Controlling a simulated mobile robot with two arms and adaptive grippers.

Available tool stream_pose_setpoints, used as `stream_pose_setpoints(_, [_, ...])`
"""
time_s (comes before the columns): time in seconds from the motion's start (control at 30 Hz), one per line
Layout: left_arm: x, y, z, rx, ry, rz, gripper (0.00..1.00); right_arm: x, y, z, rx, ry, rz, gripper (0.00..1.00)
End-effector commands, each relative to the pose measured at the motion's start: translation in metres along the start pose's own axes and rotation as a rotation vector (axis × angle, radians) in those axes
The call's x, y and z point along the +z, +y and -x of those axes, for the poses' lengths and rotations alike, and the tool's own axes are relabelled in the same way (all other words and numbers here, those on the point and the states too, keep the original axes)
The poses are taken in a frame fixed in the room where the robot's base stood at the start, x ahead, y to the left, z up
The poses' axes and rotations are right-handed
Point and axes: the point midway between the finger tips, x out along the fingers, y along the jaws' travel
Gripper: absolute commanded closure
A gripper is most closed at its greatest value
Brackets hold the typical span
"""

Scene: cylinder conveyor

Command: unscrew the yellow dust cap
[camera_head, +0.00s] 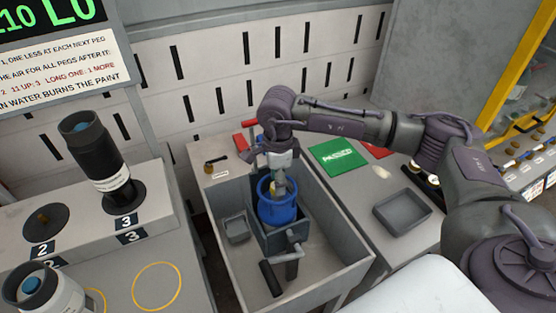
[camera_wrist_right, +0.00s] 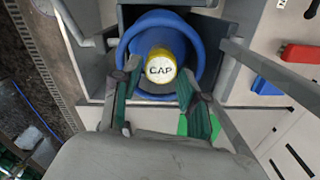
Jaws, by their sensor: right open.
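The yellow dust cap (camera_wrist_right: 160,67), marked "CAP", sits inside the raised rim of a blue cylinder (camera_head: 277,213), which also shows in the right wrist view (camera_wrist_right: 186,24). The cylinder stands upright in a grey holder in a grey trough. My right gripper (camera_head: 279,186) points down over the cylinder's top and hides most of the cap in the head view. In the right wrist view its open fingers (camera_wrist_right: 158,84) reach the rim, with their tips near either side of the cap. Whether they touch it I cannot tell. My left gripper is in neither view.
The trough (camera_head: 222,258) has high walls and holds a small grey bin (camera_head: 236,229) and a crank-like handle (camera_head: 293,250). An empty dark tray (camera_head: 402,211) and a green sheet (camera_head: 338,155) lie to the right. A black cylinder (camera_head: 98,157) stands on a peg unit at left.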

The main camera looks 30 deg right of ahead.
Motion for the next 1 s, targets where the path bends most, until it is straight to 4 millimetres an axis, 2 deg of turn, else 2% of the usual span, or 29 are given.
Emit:
stream_pose_setpoints(0.2, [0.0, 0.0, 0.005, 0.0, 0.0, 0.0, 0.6, 0.001, 0.0, -0.022, 0.001, -0.001, -0.001, 0.56])
stream_pose_setpoints(0.57, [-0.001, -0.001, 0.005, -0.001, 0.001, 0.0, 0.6, 0.001, 0.0, -0.027, -0.001, -0.001, 0.0, 0.56])
stream_pose_setpoints(0.8, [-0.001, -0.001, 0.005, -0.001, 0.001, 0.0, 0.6, 0.001, 0.0, -0.027, 0.0, -0.001, 0.0, 0.96])
stream_pose_setpoints(0.83, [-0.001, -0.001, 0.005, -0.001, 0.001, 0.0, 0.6, 0.001, 0.0, -0.026, 0.0, -0.001, 0.0, 0.66])
stream_pose_setpoints(1.0, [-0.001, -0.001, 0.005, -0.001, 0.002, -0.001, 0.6, 0.001, 0.0, -0.026, 0.0, -0.001, 0.0, 0.95])
